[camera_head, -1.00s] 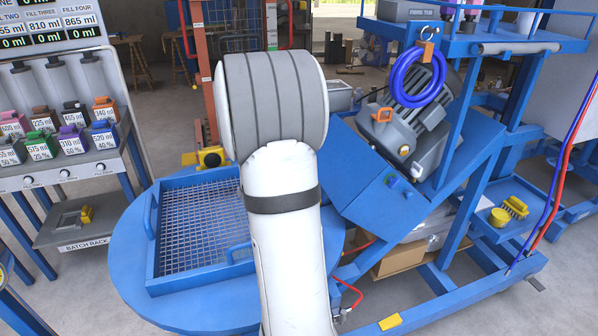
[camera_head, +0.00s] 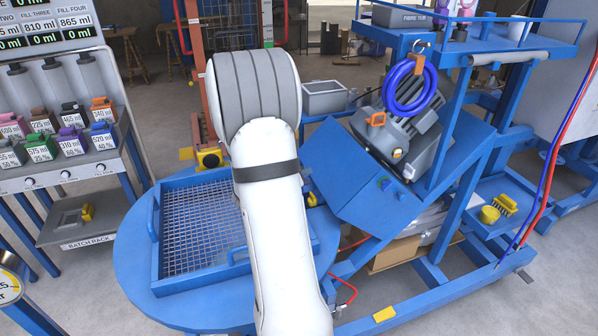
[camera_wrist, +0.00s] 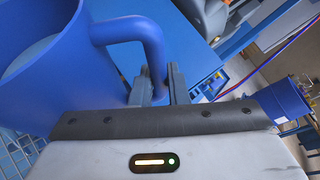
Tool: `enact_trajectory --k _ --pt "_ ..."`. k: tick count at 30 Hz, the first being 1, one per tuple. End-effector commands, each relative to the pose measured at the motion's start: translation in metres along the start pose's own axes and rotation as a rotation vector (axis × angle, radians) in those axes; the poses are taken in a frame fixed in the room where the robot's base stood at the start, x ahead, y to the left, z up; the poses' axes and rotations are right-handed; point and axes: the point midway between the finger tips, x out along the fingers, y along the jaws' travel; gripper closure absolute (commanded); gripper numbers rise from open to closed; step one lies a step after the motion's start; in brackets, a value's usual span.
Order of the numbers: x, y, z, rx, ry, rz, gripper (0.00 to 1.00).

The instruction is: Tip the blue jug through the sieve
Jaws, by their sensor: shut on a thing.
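A blue jug (camera_wrist: 50,85) fills the left of the wrist view, with a paler surface visible inside its mouth. My gripper (camera_wrist: 158,88) is shut on the jug's handle (camera_wrist: 150,45), one finger on each side. In the head view my own arm hides the gripper and the jug. The sieve (camera_head: 205,225) is a square blue frame with wire mesh, lying on a round blue table (camera_head: 140,265). Mesh also shows below the jug at the lower left of the wrist view. I cannot tell whether the jug is tilted.
A blue machine with a grey motor (camera_head: 400,135) and a hanging blue ring (camera_head: 410,88) stands right of the table. A batch rack (camera_head: 85,220) with several small coloured containers is at the left. A grey box (camera_head: 325,98) stands behind. Bare floor lies at the front.

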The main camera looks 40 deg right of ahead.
Motion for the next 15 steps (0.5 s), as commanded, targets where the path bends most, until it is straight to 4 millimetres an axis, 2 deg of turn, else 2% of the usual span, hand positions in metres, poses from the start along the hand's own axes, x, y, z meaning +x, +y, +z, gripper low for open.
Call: enact_trajectory --k 1,15 --pt "-0.002 0.0 0.005 -0.023 -0.006 -0.01 1.0" --pt "-0.009 0.007 0.021 -0.279 -0.031 -0.117 1.0"
